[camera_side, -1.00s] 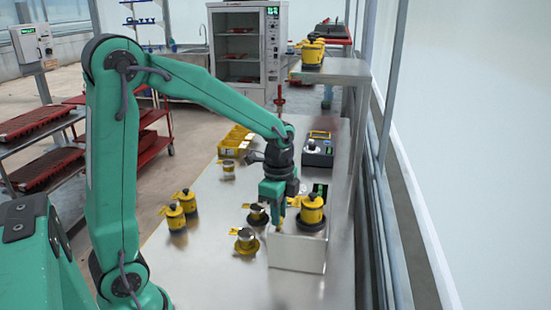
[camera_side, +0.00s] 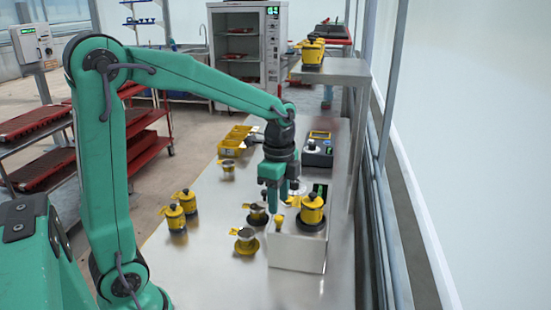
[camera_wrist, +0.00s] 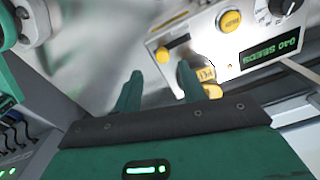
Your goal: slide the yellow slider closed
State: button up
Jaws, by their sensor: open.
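A white seeder box (camera_side: 297,250) stands on the metal bench in the side view, with a yellow canister (camera_side: 312,212) on top. A small yellow part (camera_side: 279,222) shows at its left edge. My gripper (camera_side: 287,208) is open and empty above the box, beside the canister. In the wrist view the box's panel (camera_wrist: 235,45) carries a round yellow knob (camera_wrist: 163,54), a yellow button (camera_wrist: 229,21) and a yellow piece with lettering (camera_wrist: 207,76). I cannot tell for certain which is the slider. My gripper's fingers (camera_wrist: 158,88) are spread, the right one close to the lettered piece; contact is unclear.
A yellow-based cup (camera_side: 246,242) and a dark-based cup (camera_side: 257,215) stand left of the box. Yellow canisters (camera_side: 186,202) stand further left. A yellow bin (camera_side: 236,140) and a dark device (camera_side: 318,152) lie behind. The bench front (camera_side: 235,285) is clear.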

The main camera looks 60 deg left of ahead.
aim_at(278, 219)
jog(key=shift+r, duration=1.65)
jog(key=s+d+r+n+t, duration=0.1)
jog(key=s+d+n+t, duration=0.1)
jog(key=s+n, duration=0.4)
jog(key=s+d+r+n+t, duration=0.1)
jog(key=s+n+t, duration=0.2)
jog(key=s+n, duration=0.3)
jog(key=shift+s+d+r+t, duration=0.3)
jog(key=shift+s+d+r, duration=0.1)
jog(key=shift+s, duration=0.3)
